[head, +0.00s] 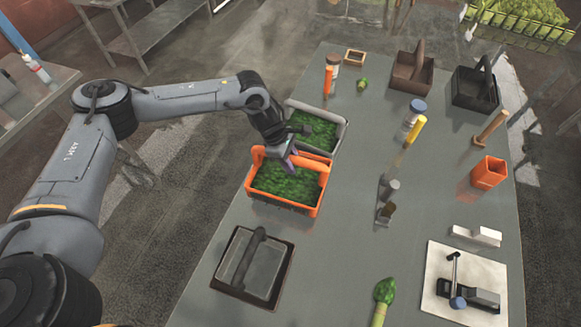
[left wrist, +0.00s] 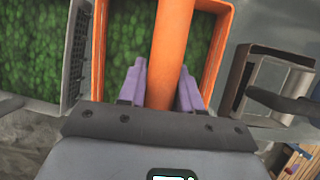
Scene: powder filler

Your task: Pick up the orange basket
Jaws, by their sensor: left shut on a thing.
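The orange basket (head: 285,207) holds green leafy stuff and stands at the left edge of the grey table in the head view. My left gripper (head: 291,165) is above it, coming from the left and behind. In the left wrist view, the basket (left wrist: 226,28) lies ahead, and its orange handle (left wrist: 168,50) runs between the two purple fingers of my left gripper (left wrist: 160,88). The gripper is shut on that handle. Whether the basket's bottom touches the table is hard to tell. My right gripper is not in view.
A grey basket (head: 337,142) with green contents stands close behind the orange one. A dark empty basket (head: 229,283) is in front. An orange box (head: 488,172), bottles and a white board (head: 440,307) are to the right.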

